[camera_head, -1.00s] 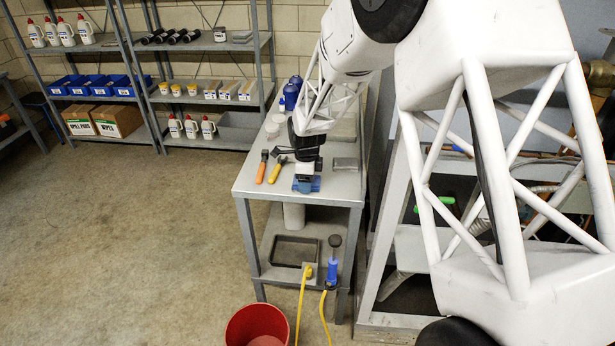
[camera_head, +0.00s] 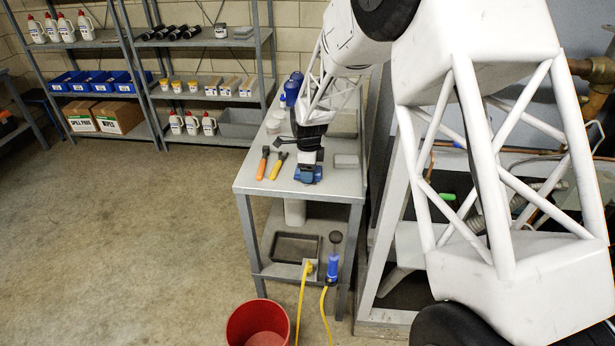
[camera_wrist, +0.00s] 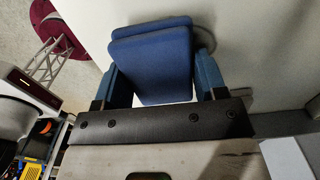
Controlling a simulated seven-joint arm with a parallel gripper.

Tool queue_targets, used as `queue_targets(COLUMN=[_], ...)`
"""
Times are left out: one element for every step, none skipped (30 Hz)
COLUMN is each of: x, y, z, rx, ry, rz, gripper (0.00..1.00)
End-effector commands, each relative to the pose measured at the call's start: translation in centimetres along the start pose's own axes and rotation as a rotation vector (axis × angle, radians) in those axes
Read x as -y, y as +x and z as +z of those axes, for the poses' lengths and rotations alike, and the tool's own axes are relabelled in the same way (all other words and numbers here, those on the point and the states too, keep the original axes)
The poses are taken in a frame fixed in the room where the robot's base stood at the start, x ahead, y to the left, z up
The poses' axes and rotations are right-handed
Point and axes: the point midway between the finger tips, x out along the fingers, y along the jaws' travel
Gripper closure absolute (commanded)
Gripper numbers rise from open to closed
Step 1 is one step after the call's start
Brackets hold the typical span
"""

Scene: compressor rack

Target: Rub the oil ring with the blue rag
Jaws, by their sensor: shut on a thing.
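The folded blue rag (camera_wrist: 160,55) sits between the two blue-tipped fingers of my gripper (camera_wrist: 158,82) in the wrist view. The fingers are shut on it. The rag is over the pale bench top, and I cannot tell how firmly it touches. A thin dark grey arc (camera_wrist: 208,36), seemingly part of the oil ring, shows just past the rag's upper right edge. The rest of the ring is hidden under or behind the rag. In the head view, my gripper (camera_head: 308,172) points down at the near end of the bench (camera_head: 335,188), with blue at its tip.
Two tools with orange (camera_head: 262,168) and yellow (camera_head: 278,169) handles lie left of my gripper. A grey block (camera_head: 346,161) lies to its right. A red bucket (camera_head: 258,324) is on the floor. The left floor is clear.

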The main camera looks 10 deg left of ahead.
Motion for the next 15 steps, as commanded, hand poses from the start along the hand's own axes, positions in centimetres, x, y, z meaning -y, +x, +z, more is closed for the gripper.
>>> queue_targets(x=[0.4,0.7,1.1,1.4,1.6,2.0,2.3,2.6,3.0,3.2,3.5,3.8,4.1,4.3,4.7], y=[0.2,0.3,0.5,0.7,0.9,1.1,0.7,0.4,0.1,0.2,0.2,0.3,0.5,0.7,1.0], z=[0.0,0.0,0.0,0.0,0.0,0.0,0.0,0.0,0.0,-0.1,-0.1,-0.1,-0.1,-0.1,-0.1], rx=[-0.001,-0.001,-0.001,-0.001,-0.001,-0.001,0.0,0.0,0.0,0.0,0.0,-0.001,-0.001,-0.001,-0.001], ry=[0.001,0.001,0.001,0.001,0.001,0.001,0.001,0.001,0.001,0.001,0.001,0.001,0.001,0.001,0.001], rz=[0.002,0.002,0.002,0.002,0.002,0.003,0.0,-0.001,0.0,0.0,0.001,0.002,0.002,0.002,0.002], gripper=[0.61,0.61,0.61,0.61,0.61,0.61,0.61,0.61,0.61,0.61,0.61,0.61,0.61,0.61,0.61])
